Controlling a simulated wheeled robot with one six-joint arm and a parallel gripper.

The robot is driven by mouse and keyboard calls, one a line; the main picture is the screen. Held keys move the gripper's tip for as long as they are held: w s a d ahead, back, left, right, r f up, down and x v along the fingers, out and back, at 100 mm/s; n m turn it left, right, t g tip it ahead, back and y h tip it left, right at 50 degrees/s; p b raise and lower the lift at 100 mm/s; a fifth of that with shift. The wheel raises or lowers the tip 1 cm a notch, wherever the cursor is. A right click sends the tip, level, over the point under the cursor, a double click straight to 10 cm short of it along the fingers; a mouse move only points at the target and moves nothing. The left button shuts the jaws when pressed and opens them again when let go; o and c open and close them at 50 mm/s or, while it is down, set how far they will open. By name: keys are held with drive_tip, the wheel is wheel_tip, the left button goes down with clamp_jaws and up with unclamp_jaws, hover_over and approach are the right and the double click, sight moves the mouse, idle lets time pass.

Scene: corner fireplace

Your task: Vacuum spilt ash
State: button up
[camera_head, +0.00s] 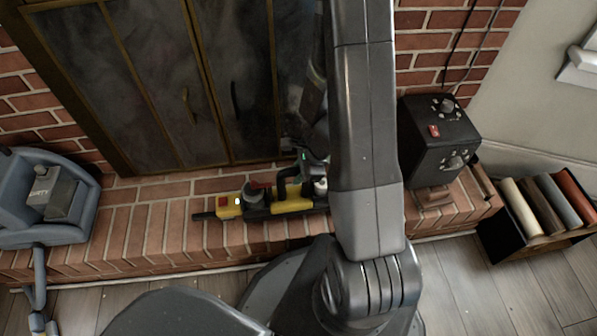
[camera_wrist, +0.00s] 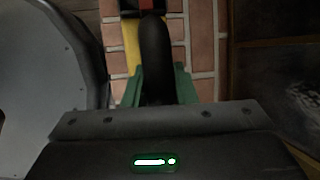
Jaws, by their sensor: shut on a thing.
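A yellow and black handheld vacuum (camera_head: 230,207) lies on the brick hearth in front of the closed fireplace doors, its dark nozzle pointing left. My gripper (camera_wrist: 158,88) has its green fingers on both sides of the vacuum's black handle (camera_wrist: 153,45) in the wrist view, and is shut on it. In the head view my arm covers the vacuum's right end and most of the gripper. The vacuum appears to rest on the bricks or just above them; I cannot tell which. I cannot make out a clear patch of ash.
Dark fireplace doors (camera_head: 150,75) stand behind the hearth (camera_head: 150,225). A blue-grey machine (camera_head: 35,205) with a hose is at left. A black control box (camera_head: 437,140) stands on the hearth at right, beside a crate of coloured rolls (camera_head: 545,205). Open plank floor (camera_head: 500,290) shows at lower right.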

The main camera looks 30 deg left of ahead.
drive_tip(key=shift+r+p, duration=1.05)
drive_tip(key=shift+r, duration=0.4)
drive_tip(key=shift+w, duration=0.15)
